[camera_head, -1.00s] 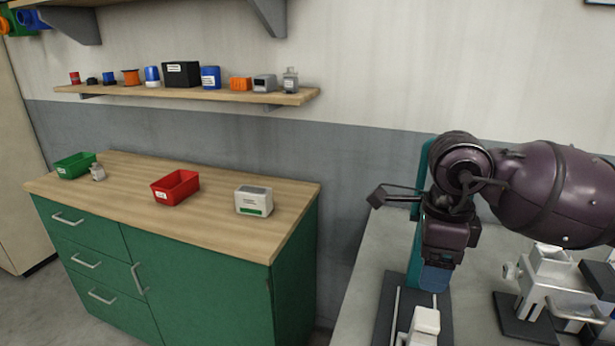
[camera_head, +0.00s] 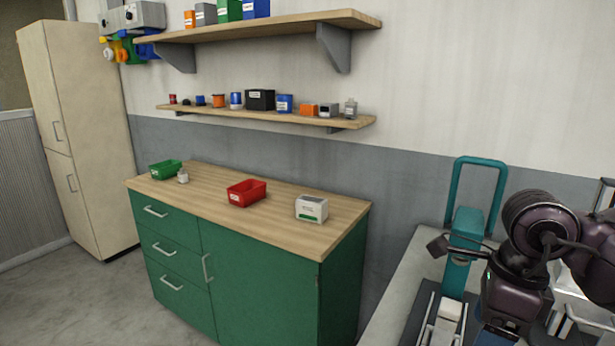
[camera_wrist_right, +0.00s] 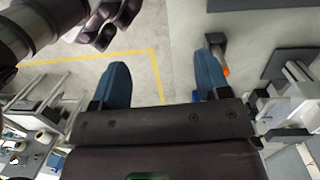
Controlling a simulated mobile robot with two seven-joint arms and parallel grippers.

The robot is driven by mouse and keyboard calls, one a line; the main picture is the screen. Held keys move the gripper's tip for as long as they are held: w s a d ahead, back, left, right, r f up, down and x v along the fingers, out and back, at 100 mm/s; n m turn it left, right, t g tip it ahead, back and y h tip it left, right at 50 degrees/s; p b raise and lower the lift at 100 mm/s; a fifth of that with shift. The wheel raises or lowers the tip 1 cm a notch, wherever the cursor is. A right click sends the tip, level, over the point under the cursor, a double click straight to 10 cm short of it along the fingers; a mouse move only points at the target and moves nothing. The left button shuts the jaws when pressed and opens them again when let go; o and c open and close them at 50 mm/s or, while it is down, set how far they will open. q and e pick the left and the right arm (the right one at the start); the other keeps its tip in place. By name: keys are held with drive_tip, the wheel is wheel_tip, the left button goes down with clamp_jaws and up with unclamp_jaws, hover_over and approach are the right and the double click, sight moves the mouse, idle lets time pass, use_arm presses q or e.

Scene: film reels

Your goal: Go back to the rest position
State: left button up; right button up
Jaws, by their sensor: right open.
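My right arm comes in from the right in the head view, and its wrist and blue gripper fingers (camera_head: 495,337) sit low over the grey bench, cut by the bottom edge. In the right wrist view my right gripper (camera_wrist_right: 160,78) has its two blue fingers wide apart, with nothing between them.
A teal upright frame (camera_head: 468,222) stands on the grey bench (camera_head: 392,300) close beside my right wrist. A green cabinet (camera_head: 265,290) with a red bin (camera_head: 247,194), a green bin (camera_head: 165,170) and a white box (camera_head: 312,208) stands to the left.

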drive_tip(key=s+a+f+g+y, duration=0.1)
drive_tip(key=a+f+y, duration=0.1)
drive_tip(key=a+y, duration=0.45)
drive_tip(key=s+a+r+m+t+y, duration=0.2)
drive_tip(key=a+r+m+y, duration=0.5)
drive_tip(key=a+y, duration=0.35)
drive_tip(key=w+d+f+m+t+h, duration=0.1)
drive_tip(key=w+d+m+t+h, duration=0.3)
drive_tip(key=m+t, duration=0.65)
drive_tip(key=w+d+f+m+t+h, duration=0.15)
drive_tip(key=d+m+t+h, duration=0.35)
drive_tip(key=m+t, duration=0.55)
drive_tip(key=s+d+f+m+g+h, duration=0.2)
drive_tip(key=d+f+m+g+h, duration=0.3)
drive_tip(key=d+f+m+h, duration=0.65)
drive_tip(key=s+f+m+g, duration=0.8)
drive_tip(key=s+f+g, duration=0.7)
drive_tip(key=s, duration=0.4)
drive_tip(key=w+f+t+y, duration=0.1)
drive_tip(key=w+f+t, duration=0.6)
drive_tip(key=f+t, duration=0.2)
drive_tip(key=shift+a+f+y, duration=0.35)
drive_tip(key=shift+a+f, duration=0.1)
drive_tip(key=shift+f, duration=0.95)
